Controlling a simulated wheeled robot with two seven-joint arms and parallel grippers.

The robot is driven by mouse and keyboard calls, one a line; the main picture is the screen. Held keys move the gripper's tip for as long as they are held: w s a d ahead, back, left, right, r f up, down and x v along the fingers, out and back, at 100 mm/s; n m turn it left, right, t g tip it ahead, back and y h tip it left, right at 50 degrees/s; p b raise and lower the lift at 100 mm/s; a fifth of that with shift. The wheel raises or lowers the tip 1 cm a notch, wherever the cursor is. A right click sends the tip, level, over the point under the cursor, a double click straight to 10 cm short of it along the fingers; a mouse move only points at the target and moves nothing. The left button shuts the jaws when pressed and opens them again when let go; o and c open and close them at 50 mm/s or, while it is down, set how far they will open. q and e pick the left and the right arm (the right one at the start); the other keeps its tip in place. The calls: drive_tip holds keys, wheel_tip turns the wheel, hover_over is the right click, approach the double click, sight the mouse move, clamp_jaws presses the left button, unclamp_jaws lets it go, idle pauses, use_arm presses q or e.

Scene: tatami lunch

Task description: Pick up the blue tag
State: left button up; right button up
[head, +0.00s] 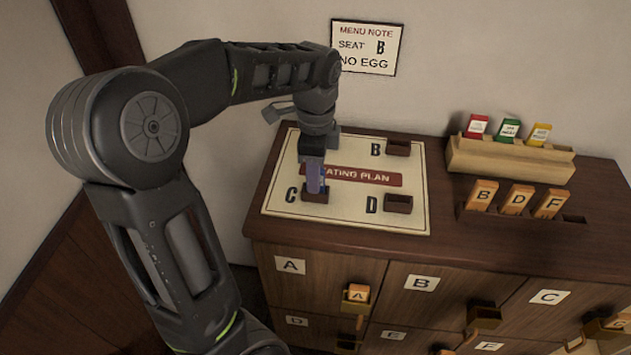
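The blue tag (321,184) stands upright at the small dark holder (315,197) beside the letter C on the seating plan board (280,203). My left gripper (314,172) points straight down over that holder, with its fingers at the tag. The fingers hide most of the tag, and I cannot tell whether they are closed on it. My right gripper is not in view.
Dark holders stand by B (398,147) and D (398,204) on the board, both empty. A wooden rack (510,160) at the right holds red, green and yellow tags. Orange tags B, D and F stand before it. Lettered drawers (310,280) fill the cabinet front. A menu note (366,47) hangs on the wall.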

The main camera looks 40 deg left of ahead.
use_arm(q)
drive_tip(key=shift+c, duration=0.4)
clamp_jaws()
wheel_tip(320, 180, up, 8)
drive_tip(key=shift+f+b, duration=0.1)
drive_tip(key=shift+b, duration=0.4)
drive_tip(key=shift+r+p, duration=0.85)
drive_tip(key=shift+p, duration=0.15)
drive_tip(key=shift+r+p, duration=0.35)
drive_tip(key=shift+f, duration=0.15)
